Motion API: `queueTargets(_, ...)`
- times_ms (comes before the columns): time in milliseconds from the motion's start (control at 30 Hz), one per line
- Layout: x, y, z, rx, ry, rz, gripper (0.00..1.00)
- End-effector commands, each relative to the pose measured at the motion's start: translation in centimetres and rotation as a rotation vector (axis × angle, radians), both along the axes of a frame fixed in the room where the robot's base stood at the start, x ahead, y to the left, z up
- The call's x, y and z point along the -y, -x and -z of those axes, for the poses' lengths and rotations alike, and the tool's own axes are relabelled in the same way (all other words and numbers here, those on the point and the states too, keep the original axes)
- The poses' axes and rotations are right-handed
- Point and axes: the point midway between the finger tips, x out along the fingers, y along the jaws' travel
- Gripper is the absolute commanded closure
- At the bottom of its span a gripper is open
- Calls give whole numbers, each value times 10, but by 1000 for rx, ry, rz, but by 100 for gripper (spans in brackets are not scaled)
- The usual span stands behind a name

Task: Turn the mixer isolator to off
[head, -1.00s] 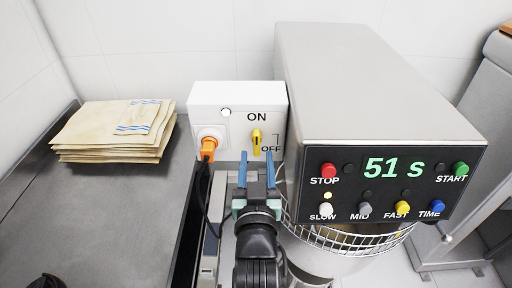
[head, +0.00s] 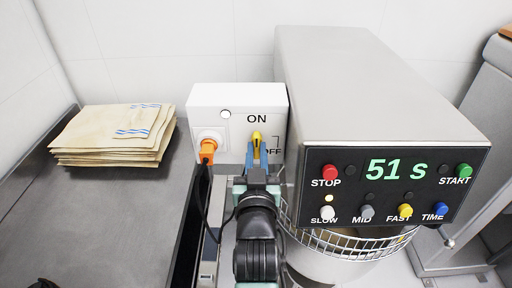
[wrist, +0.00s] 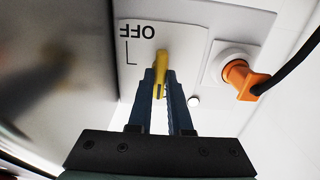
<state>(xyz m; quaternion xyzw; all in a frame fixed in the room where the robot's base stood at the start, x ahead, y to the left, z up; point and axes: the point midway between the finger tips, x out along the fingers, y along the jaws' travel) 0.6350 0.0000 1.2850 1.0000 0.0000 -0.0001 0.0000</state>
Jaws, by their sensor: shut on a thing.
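The isolator is a yellow lever (head: 257,136) on the front of a white box (head: 205,103) on the wall side, left of the mixer (head: 365,70). The lever stands upright, in line with the ON label above it; the OFF label is to its lower right. In the wrist view the yellow lever (wrist: 161,68) sits between the two blue fingers. My gripper (head: 257,158) is shut on the lever's lower part. The fingers hide part of the lever and of the OFF label in the head view.
An orange plug (head: 207,149) with a black cable sits in the socket left of the lever. The mixer panel reads 51 s, with coloured buttons close on the right. A stack of paper sacks (head: 112,135) lies on the counter at left.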

Motion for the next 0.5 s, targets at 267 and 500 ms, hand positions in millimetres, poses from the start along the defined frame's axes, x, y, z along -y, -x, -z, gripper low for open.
queueTargets(267, 0, 0, 0, 0, -2, 0, 100)
queueTargets(500, -1, 0, 1, 0, -221, -1, 100)
